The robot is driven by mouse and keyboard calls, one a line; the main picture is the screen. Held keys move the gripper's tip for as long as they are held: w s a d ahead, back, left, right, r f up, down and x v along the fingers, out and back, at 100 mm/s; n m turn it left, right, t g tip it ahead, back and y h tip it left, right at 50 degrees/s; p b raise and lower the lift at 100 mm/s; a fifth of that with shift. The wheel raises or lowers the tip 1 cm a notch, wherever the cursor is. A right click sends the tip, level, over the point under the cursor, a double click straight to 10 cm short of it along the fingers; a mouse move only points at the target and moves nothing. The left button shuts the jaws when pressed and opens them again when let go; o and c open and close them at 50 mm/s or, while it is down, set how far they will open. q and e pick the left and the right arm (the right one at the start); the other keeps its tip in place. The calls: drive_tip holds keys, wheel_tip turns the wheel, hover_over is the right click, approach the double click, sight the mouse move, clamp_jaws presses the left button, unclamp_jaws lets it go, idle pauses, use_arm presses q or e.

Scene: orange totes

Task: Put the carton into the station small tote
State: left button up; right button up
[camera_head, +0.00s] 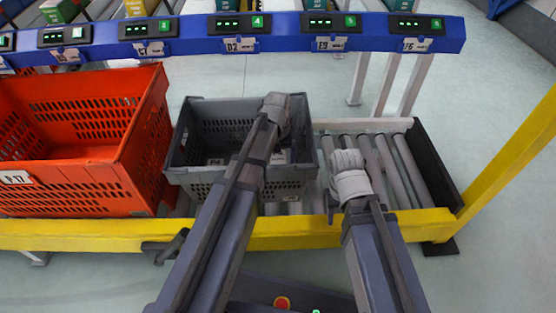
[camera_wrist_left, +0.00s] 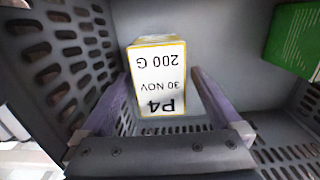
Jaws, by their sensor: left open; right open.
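The grey small tote (camera_head: 190,130) stands on the rollers, right of the big orange tote. My left arm reaches over it in the head view, hiding part of its inside. The left wrist view looks down into a grey tote (camera_wrist_left: 225,20). There a carton (camera_wrist_left: 158,75) with a white label reading P4, 200 G, 30 NOV and yellow edges sits between the open fingers of my left gripper (camera_wrist_left: 161,80). I cannot tell whether the carton touches the floor. My right gripper (camera_head: 348,165) is open over the rollers, right of the grey tote, its fingers hardly visible.
A green box (camera_wrist_left: 295,40) lies at the tote's right side in the wrist view. The orange tote (camera_head: 75,190) is left. A yellow rail (camera_head: 290,230) runs along the front, and a blue beam (camera_head: 290,42) with displays crosses behind. Bare rollers (camera_head: 400,165) lie right.

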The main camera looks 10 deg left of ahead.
wheel_tip(320, 180, up, 12)
drive_tip(key=p, duration=1.2)
drive_tip(key=shift+r, duration=0.15)
